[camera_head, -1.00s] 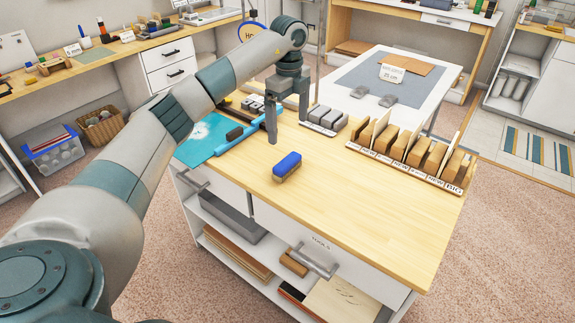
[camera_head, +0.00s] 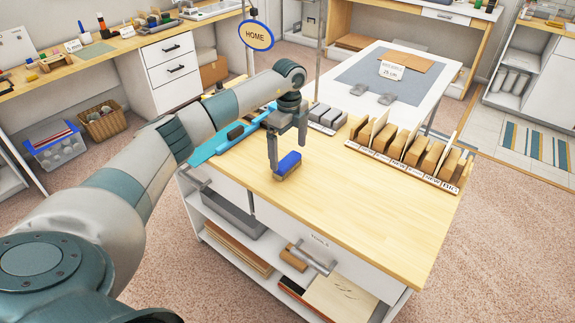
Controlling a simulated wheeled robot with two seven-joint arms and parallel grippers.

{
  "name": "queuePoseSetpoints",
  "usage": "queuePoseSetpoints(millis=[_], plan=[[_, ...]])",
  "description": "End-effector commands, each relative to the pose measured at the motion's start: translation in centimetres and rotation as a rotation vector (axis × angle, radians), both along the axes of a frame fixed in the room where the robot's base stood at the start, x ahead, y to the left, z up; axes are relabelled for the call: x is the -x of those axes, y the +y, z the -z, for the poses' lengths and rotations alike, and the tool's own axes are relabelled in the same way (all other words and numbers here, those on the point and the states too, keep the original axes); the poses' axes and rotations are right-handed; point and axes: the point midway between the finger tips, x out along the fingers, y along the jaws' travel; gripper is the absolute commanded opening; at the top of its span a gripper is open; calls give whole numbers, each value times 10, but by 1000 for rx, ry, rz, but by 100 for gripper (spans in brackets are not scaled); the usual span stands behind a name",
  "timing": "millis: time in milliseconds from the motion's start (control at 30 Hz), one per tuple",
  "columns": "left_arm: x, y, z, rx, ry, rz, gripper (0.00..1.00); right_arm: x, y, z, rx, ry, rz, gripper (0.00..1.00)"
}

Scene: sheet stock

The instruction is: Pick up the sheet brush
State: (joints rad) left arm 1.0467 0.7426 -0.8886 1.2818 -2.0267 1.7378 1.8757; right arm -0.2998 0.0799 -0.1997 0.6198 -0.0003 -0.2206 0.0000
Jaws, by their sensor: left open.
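The sheet brush (camera_head: 288,165) has a blue top and a tan lower part. It lies on the wooden worktop (camera_head: 350,205) near its front left. My left gripper (camera_head: 286,160) points down at the brush, with its fingers apart. One finger is in front of the brush's left end and the other shows behind its right end. Whether they touch the brush cannot be told. My right gripper is not in view.
A blue tool (camera_head: 232,138) lies left of the gripper, partly under my arm. Grey blocks (camera_head: 325,116) stand behind, and a labelled rack (camera_head: 405,165) of wooden blocks stands at the back right. The worktop's front right is clear.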

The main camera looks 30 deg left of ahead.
Motion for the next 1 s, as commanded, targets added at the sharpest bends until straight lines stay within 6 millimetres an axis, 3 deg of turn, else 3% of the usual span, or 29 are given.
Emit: queuePoseSetpoints(millis=[167,400,600,1000], plan=[[0,1,4,0,1,-1,100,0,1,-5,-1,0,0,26],[0,5,30,0,4,-2,100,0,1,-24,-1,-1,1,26],[0,4,50,0,1,0,100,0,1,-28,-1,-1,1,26],[-1,4,52,0,0,0,100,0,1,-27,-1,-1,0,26]])
